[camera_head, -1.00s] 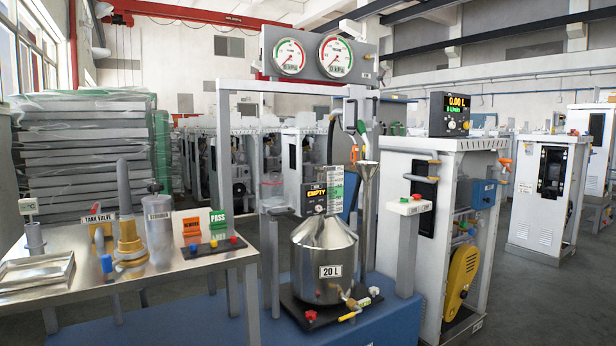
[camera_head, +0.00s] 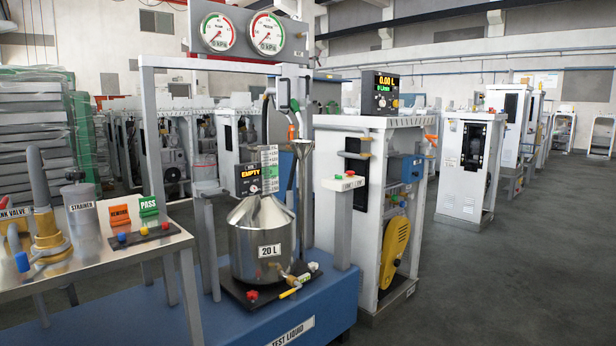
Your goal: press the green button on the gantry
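The gantry (camera_head: 205,64) is a grey frame with two round pressure gauges on its top panel, left of centre. A small green part (camera_head: 295,105) shows beside a black hose on its right side; I cannot tell whether it is the button. A steel 20 L vessel (camera_head: 261,236) stands under the gantry on a dark plate, with a display reading EMPTY (camera_head: 249,178) above it. A small white box (camera_head: 342,184) with a red knob on top sits on a post to the right. My gripper is not in view.
A steel table (camera_head: 105,250) with a strainer and REWORK and PASS signs stands at the left. The blue base (camera_head: 225,322) lies under the gantry. A white cabinet (camera_head: 345,225) with a yellow guard stands to its right. Open grey floor (camera_head: 500,280) spreads at the right.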

